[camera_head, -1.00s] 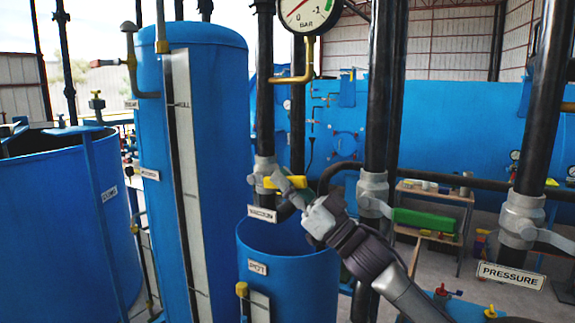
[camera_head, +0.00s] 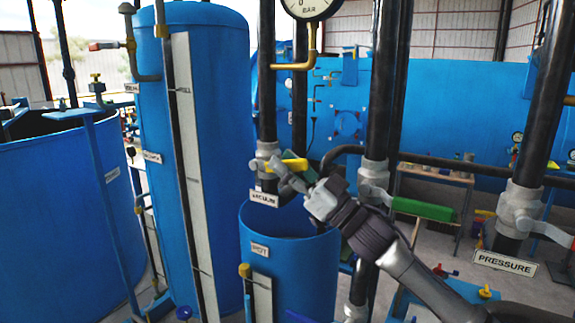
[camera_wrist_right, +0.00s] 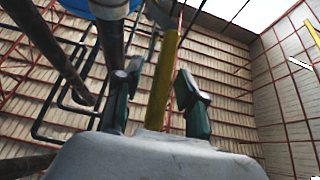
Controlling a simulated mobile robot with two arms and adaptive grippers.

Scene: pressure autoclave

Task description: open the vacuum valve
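The vacuum valve (camera_head: 266,160) is a grey fitting on a black vertical pipe, above the white VACUUM label (camera_head: 264,198). Its yellow handle (camera_head: 293,165) points to the right in the head view. My right gripper (camera_head: 284,174) is at this handle, coming from the lower right. In the right wrist view, the yellow handle (camera_wrist_right: 162,85) runs between the two dark green-padded fingers of my right gripper (camera_wrist_right: 158,100). Gaps show on both sides of the handle, so the fingers look open around it. The handle's far end is partly hidden by the gripper. My left gripper is out of view.
A blue pot (camera_head: 286,240) stands below the vacuum valve. A valve with a green handle (camera_head: 424,209) is close to my right arm. The PRESSURE label (camera_head: 505,263) hangs under a valve farther right. A gauge (camera_head: 309,6) is above. A tall blue tank (camera_head: 220,120) stands left.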

